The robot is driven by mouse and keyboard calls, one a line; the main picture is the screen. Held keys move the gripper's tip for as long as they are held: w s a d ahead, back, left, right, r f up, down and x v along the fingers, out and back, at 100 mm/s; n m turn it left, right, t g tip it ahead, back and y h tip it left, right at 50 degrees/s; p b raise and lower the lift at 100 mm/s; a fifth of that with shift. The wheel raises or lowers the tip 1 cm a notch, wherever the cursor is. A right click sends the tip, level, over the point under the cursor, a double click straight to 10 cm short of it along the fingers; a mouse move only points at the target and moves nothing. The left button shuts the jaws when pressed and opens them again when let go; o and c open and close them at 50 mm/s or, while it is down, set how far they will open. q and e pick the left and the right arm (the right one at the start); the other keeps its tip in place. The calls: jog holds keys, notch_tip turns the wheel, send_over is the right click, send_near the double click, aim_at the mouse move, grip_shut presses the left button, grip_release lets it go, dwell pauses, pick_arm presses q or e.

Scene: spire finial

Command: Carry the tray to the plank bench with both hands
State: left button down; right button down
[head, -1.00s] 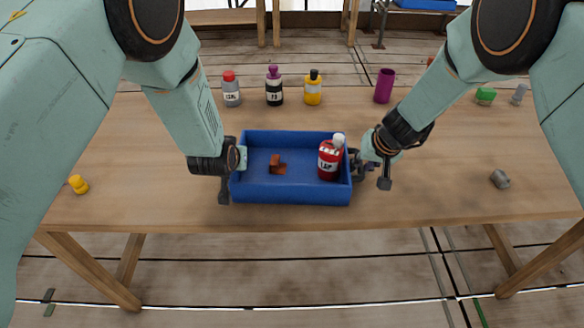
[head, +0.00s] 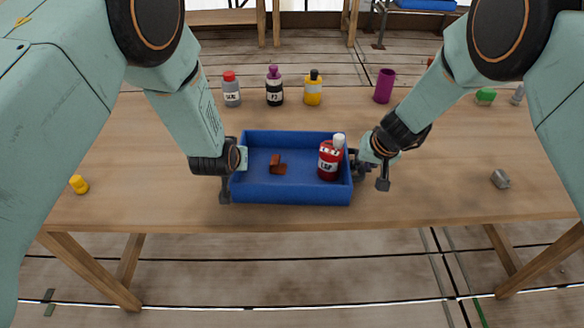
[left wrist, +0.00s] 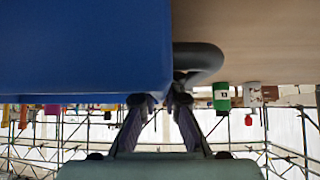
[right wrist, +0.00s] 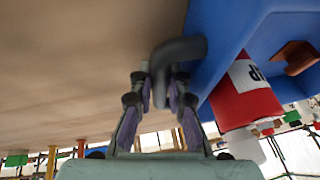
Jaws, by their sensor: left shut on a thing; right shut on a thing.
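The blue tray (head: 290,192) is on the wooden table, near its front edge. It holds a red bottle with a white cap (head: 329,160) at its right end and a small brown bracket-like piece (head: 278,166) near its middle. My left gripper (head: 229,180) is at the tray's left end, shut on a dark handle (left wrist: 200,62) in the left wrist view. My right gripper (head: 370,172) is at the right end, shut on the other dark handle (right wrist: 178,52) in the right wrist view. The tray looks level; any gap beneath it cannot be told.
Behind the tray stand a grey bottle with red cap (head: 231,90), a dark bottle with purple cap (head: 274,87), a yellow bottle (head: 313,88) and a purple cup (head: 384,86). A yellow piece (head: 78,184) lies left, a grey piece (head: 501,179) right.

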pick_arm(q)
jog(key=shift+w+r, duration=0.1)
jog(key=shift+r, duration=0.1)
pick_arm(e)
jog(key=shift+w+r, duration=0.1)
jog(key=shift+r, duration=0.1)
